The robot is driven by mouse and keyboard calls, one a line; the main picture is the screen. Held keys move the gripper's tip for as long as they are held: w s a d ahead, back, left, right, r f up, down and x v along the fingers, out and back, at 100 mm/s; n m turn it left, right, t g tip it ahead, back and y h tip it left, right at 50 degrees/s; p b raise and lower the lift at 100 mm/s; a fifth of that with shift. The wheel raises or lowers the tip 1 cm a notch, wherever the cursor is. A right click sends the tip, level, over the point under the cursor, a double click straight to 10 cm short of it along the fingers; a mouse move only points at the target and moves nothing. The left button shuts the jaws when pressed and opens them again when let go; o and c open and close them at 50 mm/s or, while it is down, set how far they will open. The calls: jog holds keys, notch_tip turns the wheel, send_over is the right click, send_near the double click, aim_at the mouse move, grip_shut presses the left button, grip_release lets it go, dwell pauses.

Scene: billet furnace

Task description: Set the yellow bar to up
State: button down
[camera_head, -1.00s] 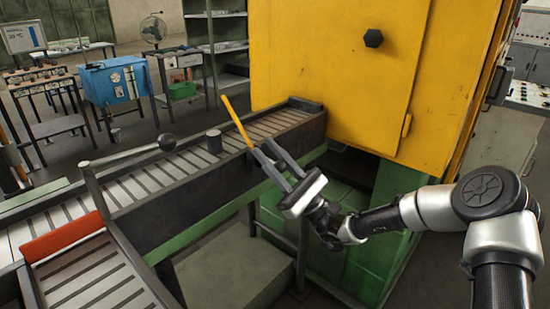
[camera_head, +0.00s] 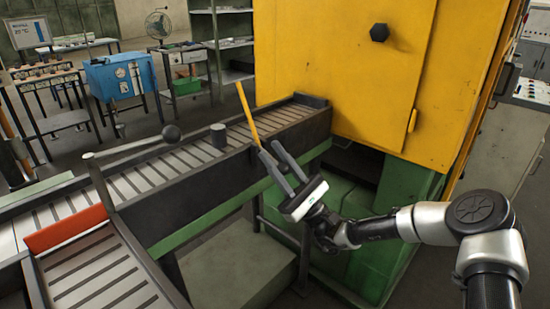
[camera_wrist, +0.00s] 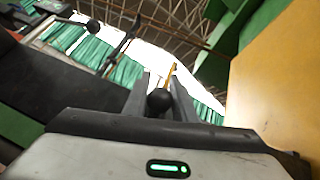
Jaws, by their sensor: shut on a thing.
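The yellow bar (camera_head: 247,110) rises beside the conveyor near the furnace front in the head view, close to upright with its top leaning slightly left. My gripper (camera_head: 269,149) is at the bar's lower end, reaching in from the lower right. In the wrist view, a black ball (camera_wrist: 158,101) sits between the fingers of my gripper (camera_wrist: 158,80). The upper part of the yellow bar (camera_wrist: 170,73) shows beyond it. The jaws are shut on this bar's black knob end. The bar's pivot is hidden.
The roller conveyor (camera_head: 135,181) runs to the yellow furnace (camera_head: 340,70). An orange-red plate (camera_head: 65,230) lies at lower left.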

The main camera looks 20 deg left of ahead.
jog(key=shift+s+f, duration=0.15)
jog(key=shift+f, duration=0.1)
dwell(0.4)
jog(key=c, duration=1.8)
grip_release()
jog(key=o, duration=0.3)
jog(key=shift+d+r, duration=0.1)
jog(key=shift+d, duration=0.05)
jog(key=shift+o, duration=0.2)
jog(key=shift+r, duration=0.1)
jog(key=w+v, duration=0.1)
jog(key=v, duration=1.6)
jog(key=shift+s+p, duration=0.4)
jog(key=shift+s, duration=0.05)
jog(key=shift+d, duration=0.1)
